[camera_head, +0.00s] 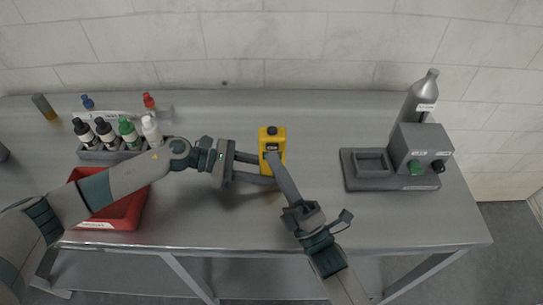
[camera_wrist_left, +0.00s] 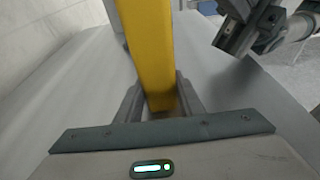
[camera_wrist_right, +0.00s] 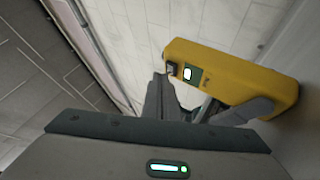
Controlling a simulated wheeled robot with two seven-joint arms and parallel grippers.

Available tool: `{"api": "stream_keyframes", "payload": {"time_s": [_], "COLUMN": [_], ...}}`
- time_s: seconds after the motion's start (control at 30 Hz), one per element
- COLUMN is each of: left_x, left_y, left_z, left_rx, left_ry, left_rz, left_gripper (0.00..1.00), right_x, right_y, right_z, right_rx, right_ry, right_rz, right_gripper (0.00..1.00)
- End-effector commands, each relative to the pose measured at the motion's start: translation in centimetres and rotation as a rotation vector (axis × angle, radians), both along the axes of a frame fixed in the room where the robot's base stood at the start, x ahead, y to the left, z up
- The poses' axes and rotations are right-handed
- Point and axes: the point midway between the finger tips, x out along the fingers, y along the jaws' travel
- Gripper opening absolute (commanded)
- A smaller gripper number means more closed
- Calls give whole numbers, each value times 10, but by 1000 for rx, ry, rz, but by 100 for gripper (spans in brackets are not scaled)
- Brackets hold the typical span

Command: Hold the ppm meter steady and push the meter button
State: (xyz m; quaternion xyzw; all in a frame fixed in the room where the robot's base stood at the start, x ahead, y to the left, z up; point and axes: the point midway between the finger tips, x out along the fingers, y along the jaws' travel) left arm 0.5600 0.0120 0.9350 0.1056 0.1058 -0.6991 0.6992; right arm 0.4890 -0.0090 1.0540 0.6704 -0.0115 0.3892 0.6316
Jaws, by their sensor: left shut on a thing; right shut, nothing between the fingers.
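The yellow ppm meter (camera_head: 272,133) stands upright near the middle of the table, with a dark knob on top. My left gripper (camera_head: 262,170) is shut on the meter from the left; the left wrist view shows the yellow body (camera_wrist_left: 150,50) between its fingers. My right gripper (camera_head: 271,158) is shut and empty, with its fingertips in front of the meter's face. In the right wrist view, the meter (camera_wrist_right: 235,75) lies just beyond the closed fingertips (camera_wrist_right: 158,82), close to its small lit display. Whether the fingertips touch the button cannot be told.
A red bin (camera_head: 128,212) and a rack (camera_head: 95,153) of several dropper bottles stand on the left. A grey device (camera_head: 410,150) with green and black knobs and a metal bottle (camera_head: 418,95) stand on the right. The table behind the meter is clear.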

Motion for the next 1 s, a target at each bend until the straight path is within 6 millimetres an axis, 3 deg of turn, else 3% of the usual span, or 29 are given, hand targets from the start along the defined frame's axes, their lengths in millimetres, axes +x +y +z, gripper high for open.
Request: {"api": "stream_keyframes", "payload": {"time_s": [1.0], "left_x": [0], "left_y": [0], "left_z": [0], "left_rx": [-1], "left_ry": [0], "left_rz": [0], "left_gripper": [22], "right_x": [10], "right_y": [0], "right_z": [0], "right_rx": [-1], "right_ry": [0], "right_rz": [-1], "right_gripper": [0]}}
